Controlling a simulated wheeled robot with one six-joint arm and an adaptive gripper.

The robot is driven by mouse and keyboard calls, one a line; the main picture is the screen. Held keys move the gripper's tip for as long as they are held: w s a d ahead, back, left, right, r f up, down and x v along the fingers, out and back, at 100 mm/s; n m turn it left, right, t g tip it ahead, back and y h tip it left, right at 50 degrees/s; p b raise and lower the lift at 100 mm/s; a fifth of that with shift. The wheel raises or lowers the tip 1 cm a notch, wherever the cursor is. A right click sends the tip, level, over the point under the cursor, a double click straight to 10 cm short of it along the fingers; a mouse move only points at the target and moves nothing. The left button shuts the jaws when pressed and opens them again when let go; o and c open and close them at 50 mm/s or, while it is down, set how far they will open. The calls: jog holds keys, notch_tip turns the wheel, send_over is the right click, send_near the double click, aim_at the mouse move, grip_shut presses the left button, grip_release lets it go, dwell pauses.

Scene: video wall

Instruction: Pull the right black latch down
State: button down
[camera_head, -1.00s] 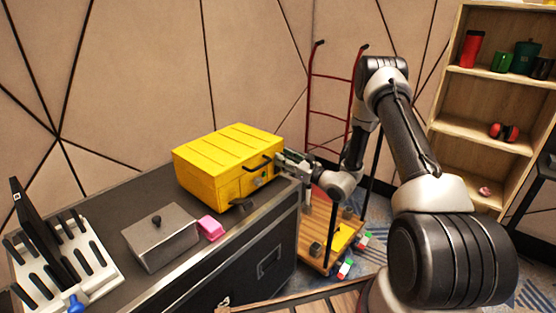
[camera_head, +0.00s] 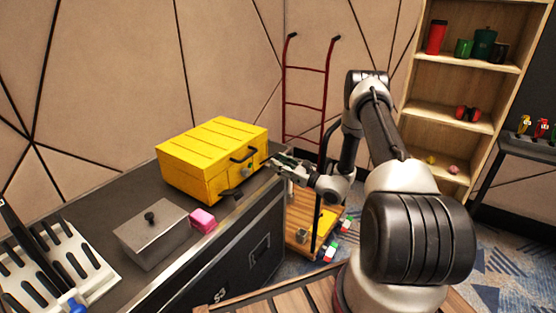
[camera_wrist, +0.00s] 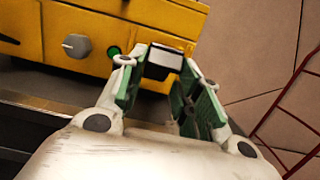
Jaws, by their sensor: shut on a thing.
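The yellow box (camera_head: 205,165) stands on the dark bench top, its front facing right and toward me. My gripper (camera_head: 274,164) is at the right end of that front. In the wrist view, my gripper (camera_wrist: 162,72) has its green-padded fingers on either side of the right black latch (camera_wrist: 164,58), shut on it. The latch has a pale lower face and sits against the lower front of the yellow box (camera_wrist: 95,25). In the head view the gripper hides the latch. Another black latch (camera_head: 228,194) shows low at the left of the front.
A black handle (camera_head: 243,156) is on the box front. A round knob (camera_wrist: 76,45) and a green button (camera_wrist: 113,52) lie left of the fingers. A pink block (camera_head: 202,220) and metal box (camera_head: 152,235) stand nearby. A red hand truck (camera_head: 305,100) is behind.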

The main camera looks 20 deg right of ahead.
jog(key=shift+f+t, duration=0.4)
jog(key=shift+f, duration=0.25)
jog(key=shift+y, duration=0.3)
dwell(0.7)
jog(key=c, duration=1)
grip_release()
jog(key=shift+w+a, duration=0.1)
jog(key=v, duration=1.2)
jog(key=shift+r, duration=0.1)
